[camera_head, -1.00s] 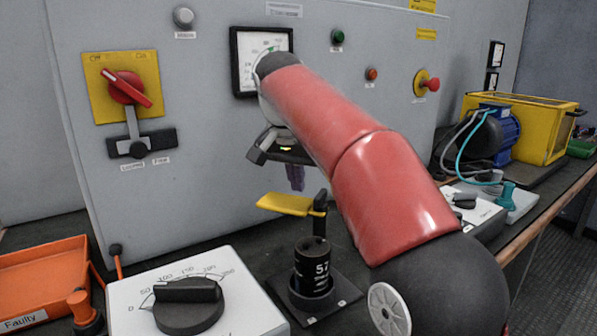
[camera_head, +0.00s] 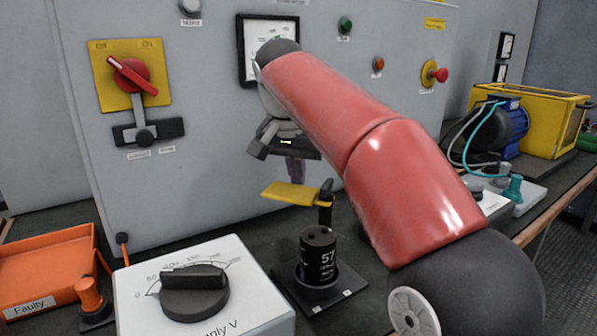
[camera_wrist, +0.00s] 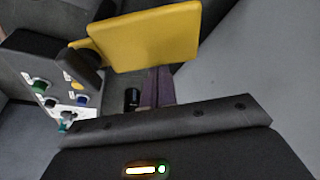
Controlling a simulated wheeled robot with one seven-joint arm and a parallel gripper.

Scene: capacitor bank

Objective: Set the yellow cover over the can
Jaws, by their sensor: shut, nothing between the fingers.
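The yellow cover (camera_head: 290,194) is a flat plate on a black hinge post (camera_head: 326,201), level and off to the left of the post. The black can (camera_head: 318,254), marked 57, stands upright below it in a black holder and is uncovered on top. My gripper (camera_head: 296,172) has purple fingers that are shut and empty, pointing down at or just behind the cover. In the wrist view the cover (camera_wrist: 150,36) lies across the tips of my gripper (camera_wrist: 158,74). I cannot tell whether they touch.
A grey panel (camera_head: 200,190) stands close behind. A white box with a black dial (camera_head: 194,292) is in front at left, beside an orange bin (camera_head: 45,262) marked Faulty. A blue motor (camera_head: 508,128) and yellow cage (camera_head: 545,118) stand at right.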

